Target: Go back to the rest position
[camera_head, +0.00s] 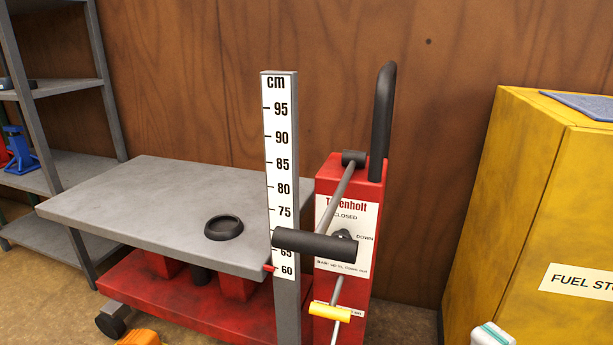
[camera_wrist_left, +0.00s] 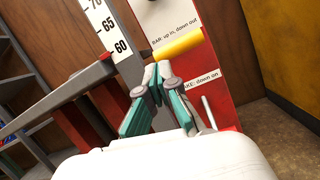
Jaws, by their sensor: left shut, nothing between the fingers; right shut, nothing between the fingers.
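The lift has a grey platform (camera_head: 150,205) over a red base (camera_head: 180,312). Its red post (camera_head: 330,172) carries a lever with a black grip (camera_head: 315,245) and a yellow-handled bar (camera_head: 330,311). A red pointer (camera_head: 268,268) sits by the 60 mark of the upright cm scale (camera_head: 279,170). My left gripper (camera_wrist_left: 157,72) is shut and empty in the left wrist view, its teal fingertips near the left end of the yellow handle (camera_wrist_left: 178,46); contact cannot be told. A white and teal part of my right gripper (camera_head: 491,334) shows at the bottom edge, right of the lift.
A black ring (camera_head: 223,228) lies on the platform. A yellow fuel cabinet (camera_head: 540,200) stands at the right, with a blue cloth (camera_head: 585,104) on top. Grey shelving (camera_head: 70,85) stands at the left. An orange object (camera_head: 140,338) is cut off at the bottom edge. A wooden wall closes the back.

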